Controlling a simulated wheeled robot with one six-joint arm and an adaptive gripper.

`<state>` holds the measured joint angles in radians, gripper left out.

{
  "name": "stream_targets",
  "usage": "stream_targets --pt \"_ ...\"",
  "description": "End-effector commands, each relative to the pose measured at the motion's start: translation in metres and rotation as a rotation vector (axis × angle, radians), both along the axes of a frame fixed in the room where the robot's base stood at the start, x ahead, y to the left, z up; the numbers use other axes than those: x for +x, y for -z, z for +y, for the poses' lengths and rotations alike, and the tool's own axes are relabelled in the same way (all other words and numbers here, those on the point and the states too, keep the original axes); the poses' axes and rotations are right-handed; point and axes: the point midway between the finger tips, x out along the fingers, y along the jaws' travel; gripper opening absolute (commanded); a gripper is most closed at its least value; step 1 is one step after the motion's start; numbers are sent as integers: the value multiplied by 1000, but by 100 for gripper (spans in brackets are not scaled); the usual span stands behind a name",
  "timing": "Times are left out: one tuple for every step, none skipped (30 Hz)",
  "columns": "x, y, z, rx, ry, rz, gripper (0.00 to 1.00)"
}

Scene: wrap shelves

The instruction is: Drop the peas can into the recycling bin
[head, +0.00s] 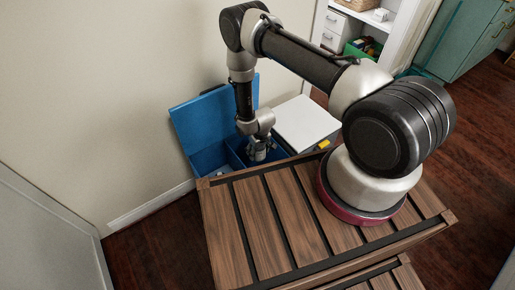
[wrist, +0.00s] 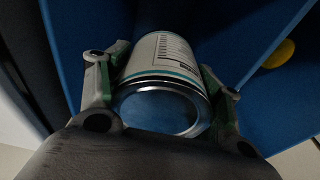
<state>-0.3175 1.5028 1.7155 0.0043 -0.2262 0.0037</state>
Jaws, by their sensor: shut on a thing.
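My gripper (wrist: 160,100) is shut on the peas can (wrist: 165,55), with one finger on each side. In the wrist view the can shows a white label with dark print, a teal band and a shiny metal end. The can's name cannot be read. In the head view my gripper (head: 258,150) points down over the blue recycling bin (head: 205,160), whose blue lid (head: 212,112) stands open against the wall. The can is mostly hidden there by my wrist. Blue bin walls surround the can in the wrist view.
A container with a white lid (head: 305,122) and a yellow tab (head: 323,144) stands right of the blue bin. A slatted wooden surface (head: 265,215) lies in front. White shelves (head: 375,40) and a green cabinet (head: 465,40) stand at the back right. A pale wall (head: 100,90) rises behind the bin.

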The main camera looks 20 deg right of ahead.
Motion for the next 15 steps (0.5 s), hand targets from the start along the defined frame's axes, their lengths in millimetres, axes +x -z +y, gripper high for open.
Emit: stream_targets --pt "0 0 0 0 0 0 42" --pt "0 0 0 0 0 0 42" --pt "0 0 0 0 0 0 42" --pt "0 0 0 0 0 0 42" --pt "0 0 0 0 0 0 42" --pt "0 0 0 0 0 0 42" --pt "0 0 0 0 0 0 70" --pt "0 0 0 0 0 0 76" --pt "0 0 0 0 0 0 83" --pt "0 0 0 0 0 0 89" --pt "0 0 0 0 0 0 91" --pt "0 0 0 0 0 0 91" --pt "0 0 0 0 0 0 91" --pt "0 0 0 0 0 0 91" --pt "0 0 0 0 0 0 91"
